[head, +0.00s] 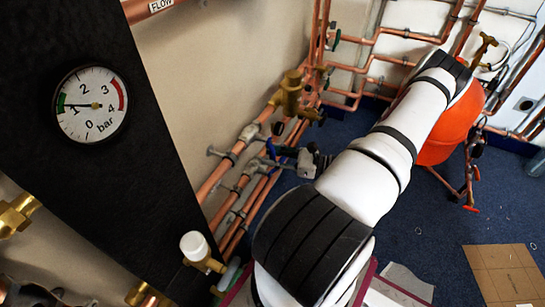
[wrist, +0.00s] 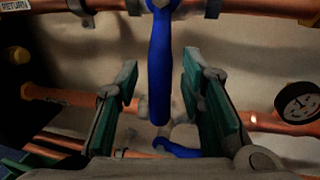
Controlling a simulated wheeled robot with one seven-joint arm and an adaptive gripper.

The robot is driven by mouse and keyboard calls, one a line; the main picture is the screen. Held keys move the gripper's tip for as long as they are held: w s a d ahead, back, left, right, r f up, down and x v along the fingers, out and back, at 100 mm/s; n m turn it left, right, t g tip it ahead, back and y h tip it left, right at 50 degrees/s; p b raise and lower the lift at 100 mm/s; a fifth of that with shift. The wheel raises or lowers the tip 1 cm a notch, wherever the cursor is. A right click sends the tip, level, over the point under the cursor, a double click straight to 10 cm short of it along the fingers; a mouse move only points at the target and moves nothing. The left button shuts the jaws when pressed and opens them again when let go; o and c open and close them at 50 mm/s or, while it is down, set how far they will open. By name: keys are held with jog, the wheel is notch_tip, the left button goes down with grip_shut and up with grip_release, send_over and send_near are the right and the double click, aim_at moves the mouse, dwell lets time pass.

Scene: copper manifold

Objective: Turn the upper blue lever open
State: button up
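The upper blue lever (wrist: 160,70) hangs straight down from the upper copper pipe in the wrist view, across that pipe. My gripper (wrist: 159,78) is open, with one green-padded finger on each side of this lever. Gaps show between the lever and both fingers. A second, lower blue lever (wrist: 178,151) shows partly below, lying roughly along the lower pipe. In the head view my gripper (head: 292,153) is at the wall pipes, by a small blue part (head: 270,148); I cannot tell which lever that is.
The upper copper pipe (wrist: 235,11) runs across the top of the wrist view, with a dark gauge (wrist: 298,102) at right. In the head view, an orange vessel (head: 450,125) stands behind my arm. A black panel with a pressure gauge (head: 91,104) fills the left.

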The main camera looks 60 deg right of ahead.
jog(key=shift+c, duration=0.6)
grip_shut()
jog(key=shift+d, duration=0.1)
jog(key=d+r+n+g+h+p, duration=0.1)
jog(key=d+r+n+h+p, duration=0.2)
jog(key=n, duration=1.2)
jog(key=shift+w+d+r+n+h+p, duration=0.35)
jog(key=shift+d+r+p, duration=0.45)
jog(key=shift+d+r, duration=0.7)
jog(key=shift+w+a+r, duration=0.1)
jog(key=shift+o, duration=0.6)
grip_release()
